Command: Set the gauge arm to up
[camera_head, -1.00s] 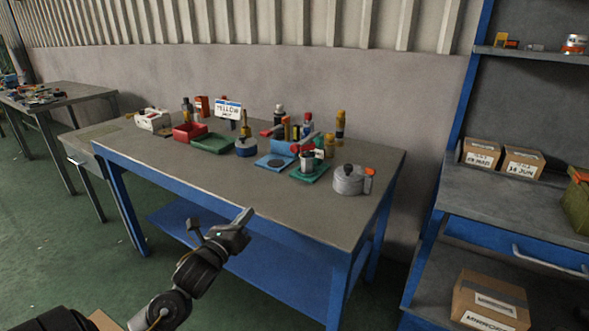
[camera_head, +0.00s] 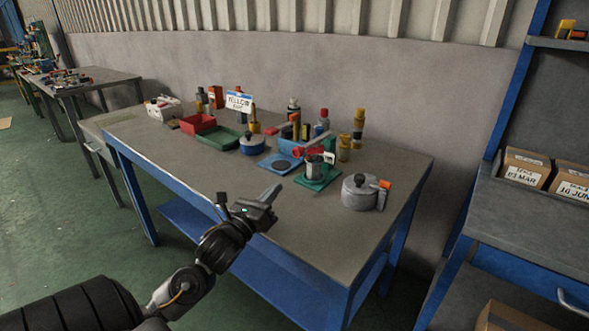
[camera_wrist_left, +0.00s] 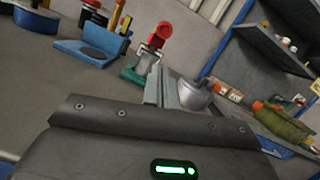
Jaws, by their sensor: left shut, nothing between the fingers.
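A small device that looks like the gauge (camera_head: 314,170) stands on a green base (camera_head: 318,184) near the right end of the bench. In the left wrist view the red arm end (camera_wrist_left: 164,30) shows above the grey body, beyond my fingers. My left gripper (camera_head: 271,193) is shut and empty, over the bench's front part, left of and nearer than the device, apart from it. It also shows in the left wrist view (camera_wrist_left: 159,88). My right gripper is out of view.
A grey lidded pot (camera_head: 359,193) stands right of the device. A blue-based device (camera_head: 278,165) stands left of it, with several bottles behind. The bench's front left (camera_head: 170,155) is clear.

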